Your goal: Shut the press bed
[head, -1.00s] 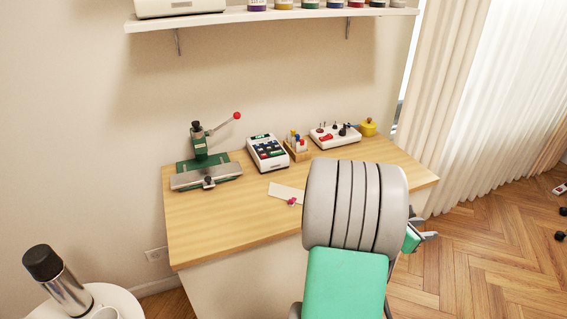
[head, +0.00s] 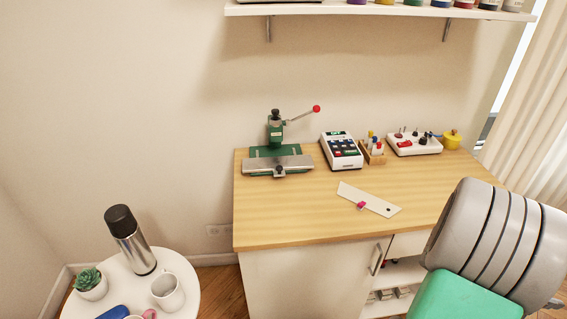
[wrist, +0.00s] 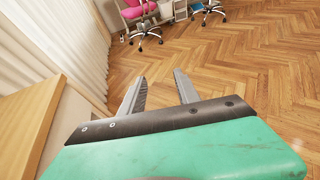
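The press is a green machine (head: 275,132) with a red-knobbed lever, standing at the left end of the wooden workbench. Its grey metal bed (head: 262,165) sticks out in front of the green base, with a dark knob at its front edge. My gripper (wrist: 160,90) shows in the wrist view with its two grey fingers apart and nothing between them. It points out over the wooden floor, away from the press. In the head view my grey and green arm fills the lower right, and the fingers are out of sight.
On the workbench (head: 290,220) are a white keypad device (head: 341,150), a small wooden holder (head: 372,152), a white control box (head: 414,144), a yellow pot (head: 452,139) and a pale strip (head: 350,191). A round white table (head: 185,302) with a flask (head: 130,240) stands left. A shelf hangs above.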

